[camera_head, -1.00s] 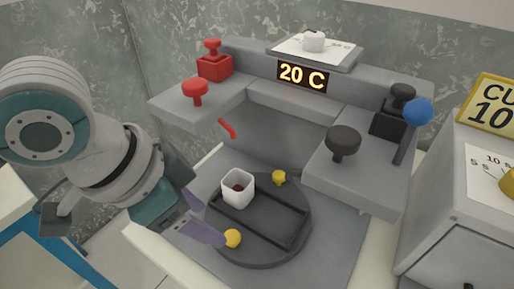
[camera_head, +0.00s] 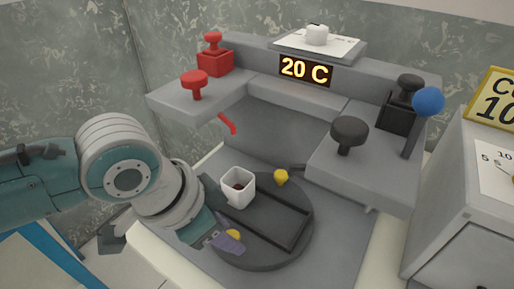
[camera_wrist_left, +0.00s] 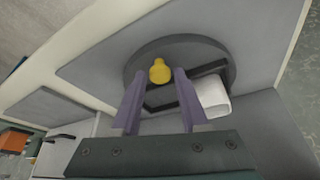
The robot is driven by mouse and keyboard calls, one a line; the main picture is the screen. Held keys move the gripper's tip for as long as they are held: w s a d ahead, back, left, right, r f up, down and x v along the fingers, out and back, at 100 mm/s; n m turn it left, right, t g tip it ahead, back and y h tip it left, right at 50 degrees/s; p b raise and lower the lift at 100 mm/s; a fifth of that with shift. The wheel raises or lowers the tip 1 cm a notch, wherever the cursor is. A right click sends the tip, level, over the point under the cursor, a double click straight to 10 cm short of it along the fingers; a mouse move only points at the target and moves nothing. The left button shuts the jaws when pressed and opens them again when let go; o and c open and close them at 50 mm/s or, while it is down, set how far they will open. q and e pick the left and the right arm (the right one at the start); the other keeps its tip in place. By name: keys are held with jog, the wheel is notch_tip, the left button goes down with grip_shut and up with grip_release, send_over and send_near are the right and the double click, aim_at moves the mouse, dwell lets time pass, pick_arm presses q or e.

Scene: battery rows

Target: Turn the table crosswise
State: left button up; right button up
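The table is a dark round turntable (camera_head: 292,255) with a black rectangular tray frame (camera_head: 262,216) on it. A white square cup (camera_head: 238,188) stands at the frame's left end. One yellow knob (camera_head: 281,176) is on the far rim and another yellow knob (camera_head: 233,235) on the near rim, partly hidden by my left gripper (camera_head: 228,243). In the left wrist view, my left gripper (camera_wrist_left: 157,74) has its purple fingers apart, with one yellow knob (camera_wrist_left: 160,71) between or just beyond the tips; contact is unclear. The cup (camera_wrist_left: 213,98) also shows there. My right gripper is not in view.
A grey machine housing surrounds the turntable's back, with a "20 C" display (camera_head: 305,69). Its left shelf has red knobs (camera_head: 194,84), its right shelf a black knob (camera_head: 349,133). A blue-ball lever (camera_head: 428,101) stands right. A red pointer (camera_head: 228,123) projects above the turntable.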

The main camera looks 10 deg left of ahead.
pick_arm(q)
grip_shut()
dwell(1.0)
